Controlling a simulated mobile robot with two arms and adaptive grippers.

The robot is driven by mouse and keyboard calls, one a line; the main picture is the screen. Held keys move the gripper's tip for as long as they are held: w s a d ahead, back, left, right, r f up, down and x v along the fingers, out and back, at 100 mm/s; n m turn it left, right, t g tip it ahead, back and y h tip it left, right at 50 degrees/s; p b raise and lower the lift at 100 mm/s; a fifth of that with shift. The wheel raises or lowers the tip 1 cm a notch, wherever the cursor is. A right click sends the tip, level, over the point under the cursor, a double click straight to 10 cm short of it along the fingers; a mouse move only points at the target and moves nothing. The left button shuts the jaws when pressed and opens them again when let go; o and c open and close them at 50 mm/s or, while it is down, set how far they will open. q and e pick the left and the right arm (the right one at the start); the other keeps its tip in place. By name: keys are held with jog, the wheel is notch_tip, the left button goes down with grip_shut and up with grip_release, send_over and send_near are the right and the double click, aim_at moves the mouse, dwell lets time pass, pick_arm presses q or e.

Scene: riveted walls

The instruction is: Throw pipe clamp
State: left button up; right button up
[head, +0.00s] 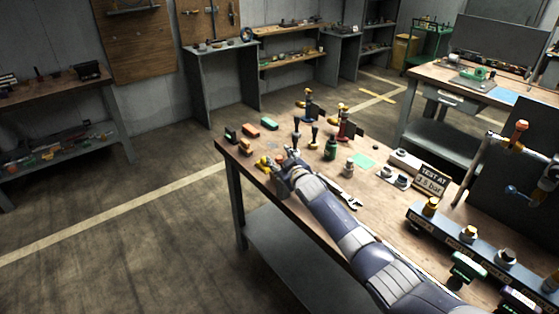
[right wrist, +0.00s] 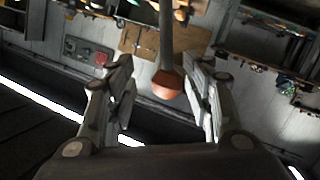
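My right gripper (head: 286,166) is low over the near left end of the wooden workbench, its arm reaching in from the lower right. In the right wrist view its two fingers (right wrist: 158,95) are apart. A dark rod with an orange-brown rounded end (right wrist: 166,84) shows between them, touching neither finger. A small yellow item (head: 264,163) lies beside the gripper in the head view. Two clamp-like tools stand farther back, one blue and orange (head: 309,104) and one red and dark (head: 346,124). I cannot tell which item is the pipe clamp. My left gripper is out of view.
A valve rail (head: 467,240) lines the right. Open floor (head: 120,235) spreads to the left.

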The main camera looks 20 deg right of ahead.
jog(key=shift+a, duration=0.1)
jog(key=shift+a, duration=0.2)
jog(key=shift+s, duration=0.15)
jog(key=v, duration=1.1)
jog(key=shift+s+d, duration=0.25)
jog(key=shift+s, duration=0.15)
